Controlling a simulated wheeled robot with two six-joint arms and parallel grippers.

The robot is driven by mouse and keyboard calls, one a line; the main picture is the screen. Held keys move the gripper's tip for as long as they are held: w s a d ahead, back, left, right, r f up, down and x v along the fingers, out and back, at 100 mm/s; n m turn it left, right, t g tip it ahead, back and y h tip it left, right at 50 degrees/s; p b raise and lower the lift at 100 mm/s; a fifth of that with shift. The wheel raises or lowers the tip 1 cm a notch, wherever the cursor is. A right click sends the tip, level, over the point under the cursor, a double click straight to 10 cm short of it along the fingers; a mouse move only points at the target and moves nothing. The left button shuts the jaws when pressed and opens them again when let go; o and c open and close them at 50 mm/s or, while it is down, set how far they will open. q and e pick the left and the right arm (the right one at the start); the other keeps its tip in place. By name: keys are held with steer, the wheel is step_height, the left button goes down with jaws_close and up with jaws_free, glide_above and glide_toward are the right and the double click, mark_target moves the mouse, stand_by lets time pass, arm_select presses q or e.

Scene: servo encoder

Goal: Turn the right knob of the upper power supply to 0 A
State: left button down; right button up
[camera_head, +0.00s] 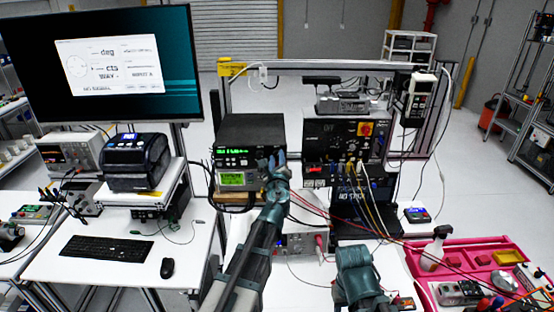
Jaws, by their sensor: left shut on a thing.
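The upper power supply (250,132) is a black box with a lit green readout (233,150) on its front. It sits on top of another instrument with a bright green screen (232,179). My left gripper (277,162) is at the right end of the upper supply's front. It is shut on the right knob, which its fingers hide. The knob's pointer and the digits on the readout are too small or covered to read. My right arm (358,272) shows low in the middle; its fingers are not visible.
A black rack unit with a red-and-yellow switch (366,129) stands right of the supplies. Red and yellow cables hang near my left arm. A large monitor (110,65), a label printer (136,162) and a keyboard (107,249) are at left. A pink tray (470,245) lies at right.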

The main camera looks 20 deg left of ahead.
arm_select(q)
steer(key=n, duration=0.4)
steer(key=shift+n, duration=2.2)
steer(key=c, duration=0.6)
jaws_free()
